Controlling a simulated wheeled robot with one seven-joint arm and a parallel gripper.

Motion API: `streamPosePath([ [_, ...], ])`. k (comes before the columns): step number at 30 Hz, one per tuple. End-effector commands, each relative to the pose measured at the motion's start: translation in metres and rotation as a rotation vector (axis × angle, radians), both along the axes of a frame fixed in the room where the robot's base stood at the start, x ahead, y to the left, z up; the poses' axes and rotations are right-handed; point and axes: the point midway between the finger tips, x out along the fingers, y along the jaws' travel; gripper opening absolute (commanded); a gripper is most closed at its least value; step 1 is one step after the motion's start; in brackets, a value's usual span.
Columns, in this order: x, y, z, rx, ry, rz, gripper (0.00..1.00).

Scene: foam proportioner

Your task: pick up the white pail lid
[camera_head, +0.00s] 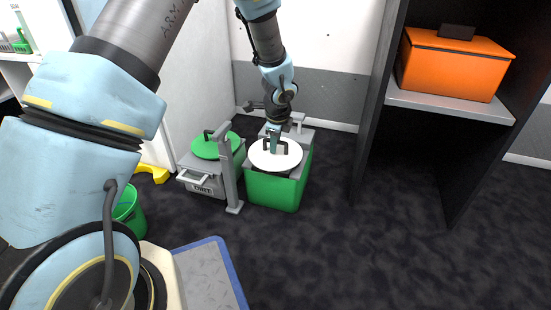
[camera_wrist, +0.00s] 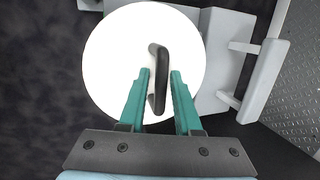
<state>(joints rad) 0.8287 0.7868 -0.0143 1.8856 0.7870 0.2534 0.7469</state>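The white pail lid (camera_head: 262,158) is a round disc with a dark upright handle. It lies on top of a green and grey container (camera_head: 275,190) in the head view. In the wrist view the white lid (camera_wrist: 115,60) fills the upper middle, with its black handle (camera_wrist: 159,75) standing near the centre. My gripper (camera_head: 275,144) is directly over the lid. In the wrist view its two teal fingers (camera_wrist: 161,78) stand apart, one on each side of the handle.
A grey bin with a green lid (camera_head: 215,148) stands just left, with a grey post (camera_head: 228,170) between. A grey handle bar (camera_wrist: 265,80) lies right of the lid. A dark shelf holds an orange case (camera_head: 455,65). The dark floor in front is open.

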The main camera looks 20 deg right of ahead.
Motion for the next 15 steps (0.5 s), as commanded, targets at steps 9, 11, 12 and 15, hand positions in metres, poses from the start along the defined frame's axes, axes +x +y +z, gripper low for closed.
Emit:
streamPosePath([
  [9, 0.0000, -0.0002, 0.0015, -0.001, -0.001, 0.000, 0.17],
  [11, 0.0000, -0.0001, 0.0015, -0.001, -0.001, 0.000, 0.10],
  [12, 0.0000, -0.0001, 0.0015, 0.000, 0.000, 0.000, 0.05],
  [15, 0.0000, 0.0000, 0.0014, 0.000, 0.000, 0.000, 0.00],
])
